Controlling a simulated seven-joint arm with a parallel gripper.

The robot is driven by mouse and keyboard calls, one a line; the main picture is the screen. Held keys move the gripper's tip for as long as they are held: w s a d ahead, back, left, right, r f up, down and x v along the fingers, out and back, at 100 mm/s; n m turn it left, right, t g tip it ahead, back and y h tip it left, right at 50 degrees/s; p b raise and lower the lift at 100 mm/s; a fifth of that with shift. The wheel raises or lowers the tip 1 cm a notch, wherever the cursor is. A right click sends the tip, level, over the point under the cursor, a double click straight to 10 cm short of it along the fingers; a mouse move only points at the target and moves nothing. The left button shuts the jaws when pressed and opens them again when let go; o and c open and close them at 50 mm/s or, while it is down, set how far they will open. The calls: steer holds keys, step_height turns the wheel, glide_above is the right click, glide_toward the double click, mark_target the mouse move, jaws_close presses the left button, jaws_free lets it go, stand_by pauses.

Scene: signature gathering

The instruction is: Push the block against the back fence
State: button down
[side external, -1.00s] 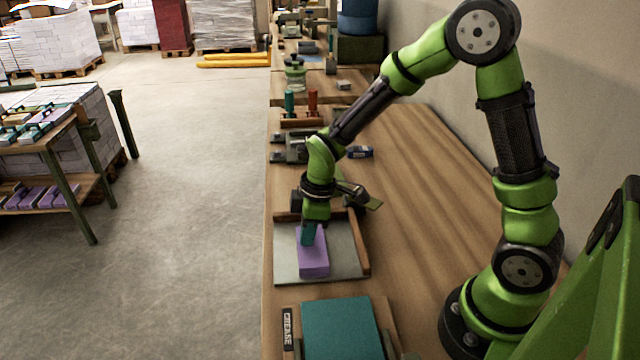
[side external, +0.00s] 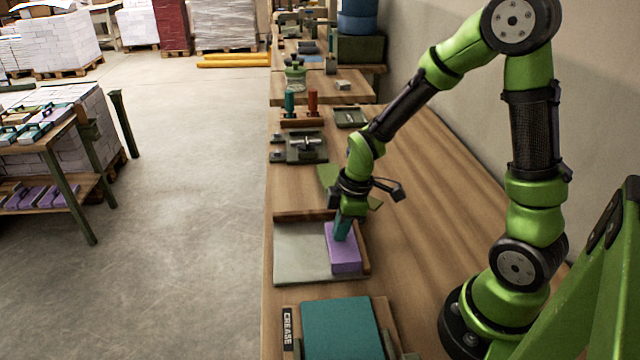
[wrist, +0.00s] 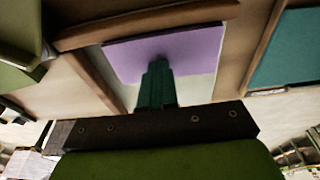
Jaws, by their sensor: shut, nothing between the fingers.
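The purple block (side external: 344,262) lies flat on the grey board (side external: 299,256), at its right side in the side view. The wooden fence along the board's right edge (side external: 365,262) is right beside the block, with no clear gap visible. In the wrist view the block (wrist: 190,45) lies along the wooden fence (wrist: 150,24) at the top. A second wooden fence (side external: 290,217) runs along the board's far edge. My gripper (side external: 342,232) is shut and empty, its teal fingers pointing down at the block. In the wrist view its fingertips (wrist: 157,66) overlap the block's near edge.
A teal pad (side external: 340,328) by a label reading CREASE (side external: 287,328) is in front of the board. Beyond are a metal clamp-like fixture (side external: 305,147) and a rack with teal and red-handled tools (side external: 302,120). The bench right of the board (side external: 430,210) is clear.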

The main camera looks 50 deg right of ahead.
steer(key=shift+s+d+f+g, duration=0.15)
steer(key=shift+s+f+g, duration=0.2)
steer(key=shift+s, duration=0.25)
steer(key=shift+r, duration=0.65)
steer(key=s+d, duration=0.8)
steer(key=shift+r, duration=0.1)
steer(key=shift+s+d, duration=0.1)
steer(key=shift+d, duration=0.05)
steer(key=m, duration=0.2)
steer(key=shift+s+m, duration=0.2)
steer(key=shift+m, duration=0.1)
steer(key=a+r+m+t, duration=0.3)
steer(key=a+r+m, duration=0.2)
steer(key=r, duration=0.4)
steer(key=a+r+m+t, duration=0.3)
steer(key=a+r+m, duration=0.2)
steer(key=r, duration=0.5)
steer(key=a, duration=0.2)
steer(key=shift+w+a+r+y, duration=0.25)
steer(key=shift+a+y, duration=0.05)
